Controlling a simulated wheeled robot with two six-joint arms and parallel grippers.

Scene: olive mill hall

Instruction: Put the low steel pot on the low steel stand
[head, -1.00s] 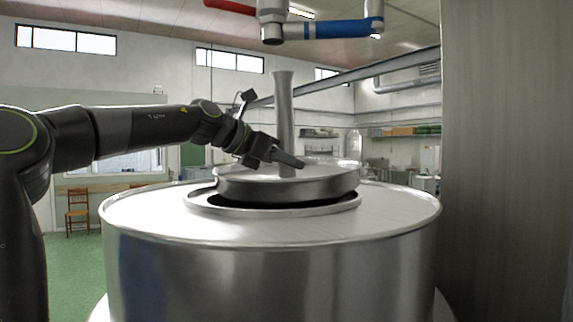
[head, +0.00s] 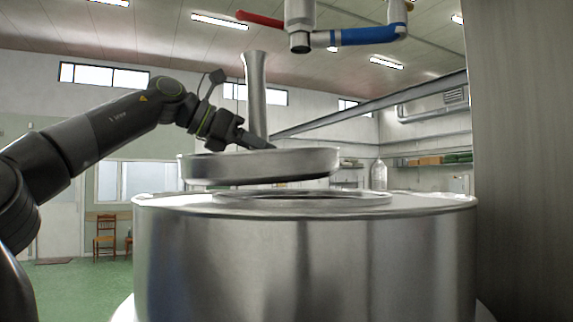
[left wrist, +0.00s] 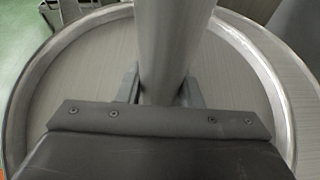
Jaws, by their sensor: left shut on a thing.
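The low steel pot (head: 255,167) is a shallow round steel vessel with a tall post (head: 256,95) rising from its middle. It hangs slightly tilted above the broad drum-shaped steel body (head: 305,260), a gap showing beneath it. This body, with a raised ring (head: 340,199) on top, may be the low steel stand; I cannot tell for sure. My left gripper (head: 256,142) is shut on the post. In the left wrist view, its fingers (left wrist: 160,90) flank the post (left wrist: 172,45) above the pot's floor and curved rim (left wrist: 265,75). My right gripper is not in view.
A tall grey wall or panel (head: 520,150) closes the right side. A wooden chair (head: 105,235) stands on the green floor at left.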

